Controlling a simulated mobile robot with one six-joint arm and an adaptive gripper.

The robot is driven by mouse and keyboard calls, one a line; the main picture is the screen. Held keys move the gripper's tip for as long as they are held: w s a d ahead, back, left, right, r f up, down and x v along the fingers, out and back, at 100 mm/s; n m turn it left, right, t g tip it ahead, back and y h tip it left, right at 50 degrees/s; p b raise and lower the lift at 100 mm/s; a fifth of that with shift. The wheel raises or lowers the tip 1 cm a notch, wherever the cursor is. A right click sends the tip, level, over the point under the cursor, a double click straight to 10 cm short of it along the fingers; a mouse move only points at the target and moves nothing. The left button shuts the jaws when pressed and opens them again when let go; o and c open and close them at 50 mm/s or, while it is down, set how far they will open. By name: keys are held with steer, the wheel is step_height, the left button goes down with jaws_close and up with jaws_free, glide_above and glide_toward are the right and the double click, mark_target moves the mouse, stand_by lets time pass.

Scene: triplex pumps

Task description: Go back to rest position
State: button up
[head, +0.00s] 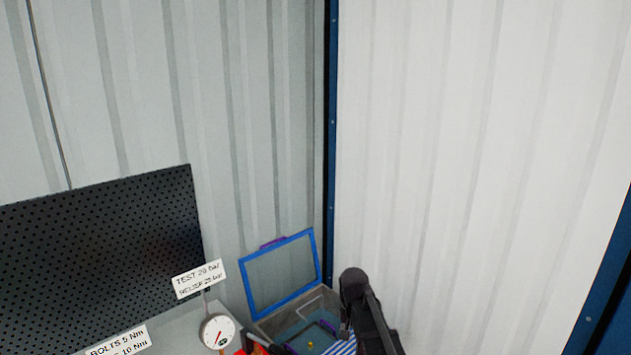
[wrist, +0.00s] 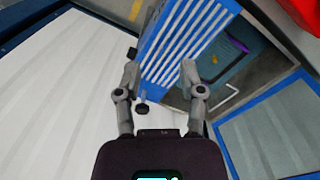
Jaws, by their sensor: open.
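My gripper (wrist: 160,65) shows in the wrist view with its two grey fingers spread apart. A blue-and-white striped block (wrist: 190,45) lies beyond and partly between the fingertips; I cannot tell if either finger touches it. In the head view my dark arm (head: 366,312) reaches up from the bottom edge, just right of an open case. The gripper's fingers cannot be made out there. The striped block (head: 343,346) shows at the bottom edge, partly hidden by my arm.
The case has a raised blue-framed lid (head: 250,290) and stands in the corner by the white wall (head: 480,150). A round gauge (head: 218,332), label signs (head: 198,279) and a black perforated board (head: 100,265) are to its left.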

steer(key=s+d+f+n+b, duration=0.1)
steer(key=s+d+f+b, duration=0.1)
steer(key=s, duration=0.5)
steer(key=s+d+f+n+b, duration=0.2)
steer(key=s+d+f+b, duration=0.1)
steer(key=s, duration=0.5)
steer(key=shift+s+d+f, duration=0.25)
steer(key=shift+d+f, duration=0.25)
steer(key=shift+d, duration=0.55)
steer(key=shift+o, duration=0.4)
